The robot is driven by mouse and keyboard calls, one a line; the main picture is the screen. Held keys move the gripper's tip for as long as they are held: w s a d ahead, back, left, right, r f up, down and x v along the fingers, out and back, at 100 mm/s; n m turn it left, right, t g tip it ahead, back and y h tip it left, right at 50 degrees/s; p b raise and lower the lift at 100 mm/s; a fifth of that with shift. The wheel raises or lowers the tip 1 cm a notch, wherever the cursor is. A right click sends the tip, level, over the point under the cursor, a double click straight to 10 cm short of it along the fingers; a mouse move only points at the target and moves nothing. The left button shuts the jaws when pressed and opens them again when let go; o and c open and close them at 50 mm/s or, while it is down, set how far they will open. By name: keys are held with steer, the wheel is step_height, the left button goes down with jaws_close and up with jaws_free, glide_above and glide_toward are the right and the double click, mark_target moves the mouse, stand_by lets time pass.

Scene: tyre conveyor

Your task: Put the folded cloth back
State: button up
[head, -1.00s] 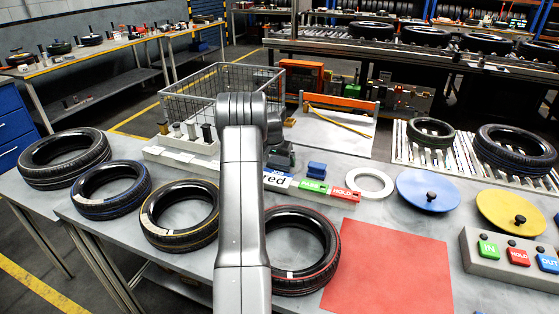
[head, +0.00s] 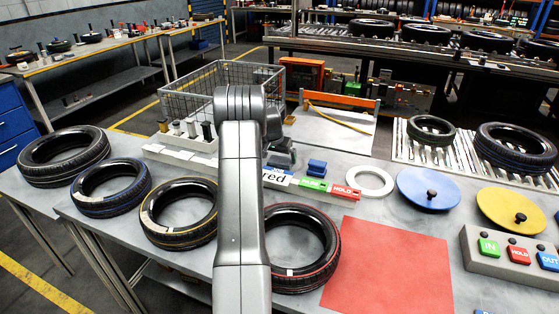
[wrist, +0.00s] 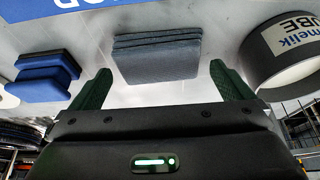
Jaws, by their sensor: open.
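The folded cloth (wrist: 157,56) is a dark grey, layered pad on the pale tabletop in the wrist view. My gripper (wrist: 160,70) is open, with one dark green finger to each side of the cloth's near edge in the picture. The fingers do not appear to touch the cloth, and the gap between them is empty apart from it. In the head view my arm hides most of this spot, and I cannot clearly make out the cloth there.
A blue block (wrist: 44,76) lies left of the cloth and a labelled round tub (wrist: 288,50) stands right in the wrist view. In the head view, tyres (head: 184,213) flank my arm. A red mat (head: 388,268) and a white ring (head: 369,181) lie to the right.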

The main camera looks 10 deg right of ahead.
steer(key=b+v, duration=0.1)
steer(key=v, duration=0.9)
